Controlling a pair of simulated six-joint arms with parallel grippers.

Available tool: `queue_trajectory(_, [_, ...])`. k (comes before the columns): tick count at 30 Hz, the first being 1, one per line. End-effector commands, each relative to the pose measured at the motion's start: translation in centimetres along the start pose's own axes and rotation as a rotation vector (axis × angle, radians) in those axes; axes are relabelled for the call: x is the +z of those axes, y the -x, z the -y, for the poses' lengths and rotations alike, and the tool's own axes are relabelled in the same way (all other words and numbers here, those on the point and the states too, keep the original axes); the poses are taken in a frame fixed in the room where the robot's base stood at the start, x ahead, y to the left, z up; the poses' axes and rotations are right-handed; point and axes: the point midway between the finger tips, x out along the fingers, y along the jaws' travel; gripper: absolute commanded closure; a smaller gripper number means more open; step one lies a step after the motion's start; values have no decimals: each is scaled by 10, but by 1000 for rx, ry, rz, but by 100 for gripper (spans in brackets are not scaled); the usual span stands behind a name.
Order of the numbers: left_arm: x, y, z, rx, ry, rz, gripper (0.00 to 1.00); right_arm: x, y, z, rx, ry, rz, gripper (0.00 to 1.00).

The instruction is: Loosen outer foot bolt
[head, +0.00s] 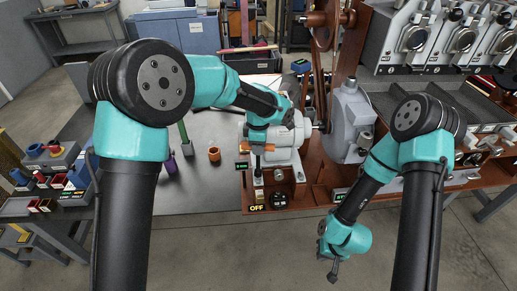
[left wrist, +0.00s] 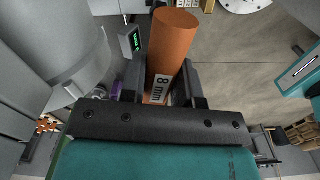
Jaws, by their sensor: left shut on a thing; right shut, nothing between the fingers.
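My left gripper (head: 258,148) is shut on an orange tool handle, which shows in the left wrist view (left wrist: 172,45) with a label reading "8 mm". In the head view, a thin dark shaft (head: 257,167) runs down below the gripper towards the front left of the motor base. The pale grey motor (head: 287,137) stands just right of the gripper and shows at the left in the left wrist view (left wrist: 60,50). The outer foot bolt is hidden or too small to make out, so contact with it cannot be told. My right gripper (head: 333,272) is shut and empty, low over the floor.
The red-brown machine base (head: 315,193) carries an "OFF" label (head: 256,208) and a black knob (head: 279,199) at its front. A grey housing (head: 350,120) stands right of the motor. An orange cup (head: 214,154) and a purple-ended tool (head: 170,164) are on the bench to the left.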

Motion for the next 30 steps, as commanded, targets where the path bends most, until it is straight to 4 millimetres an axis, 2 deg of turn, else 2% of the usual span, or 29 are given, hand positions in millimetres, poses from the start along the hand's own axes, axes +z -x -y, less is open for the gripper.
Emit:
queue_trajectory(14, [0,6,0,2,0,1,100,0,0,0,0,0,0,100])
queue_trajectory(30, [0,52,0,2,0,1,100,0,0,0,0,0,0,100])
